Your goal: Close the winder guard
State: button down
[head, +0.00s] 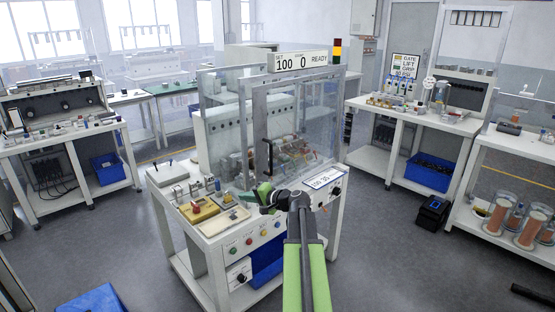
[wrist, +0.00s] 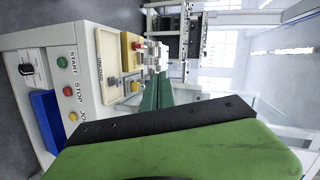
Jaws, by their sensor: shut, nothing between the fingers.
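The winder (head: 262,225) is a white bench machine with a clear enclosure on top. Its guard (head: 285,110) is a clear panel in a grey frame with a black upright handle (head: 268,158). Winding parts (head: 295,155) show through the panel. I cannot tell how much of the opening the guard covers. My gripper (head: 261,190) is shut and empty, just below and in front of the handle, apart from it as far as I can see. In the wrist view its green fingers (wrist: 157,92) point toward the bench top; the handle cannot be made out there.
Start, stop and jog buttons (wrist: 69,87) line the winder's front. A cream tray (wrist: 107,62) and yellow fixture (wrist: 131,50) sit on its left deck. Side benches (head: 420,120) stand apart, with open floor (head: 400,230) at right.

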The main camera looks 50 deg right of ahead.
jog(key=s+d+r+m+t+h, duration=0.25)
jog(key=s+d, duration=0.25)
jog(key=d, duration=0.4)
jog(key=s+d+r+m+t+h, duration=0.1)
jog(key=s+d+r+m+h, duration=0.3)
jog(key=d, duration=0.6)
jog(key=a+x, duration=0.1)
jog(key=x, duration=1.2)
jog(key=shift+w+y, duration=0.3)
jog(key=shift+y, duration=0.15)
jog(key=shift+f+n, duration=0.1)
jog(key=shift+n, duration=0.15)
jog(key=shift+d, duration=0.1)
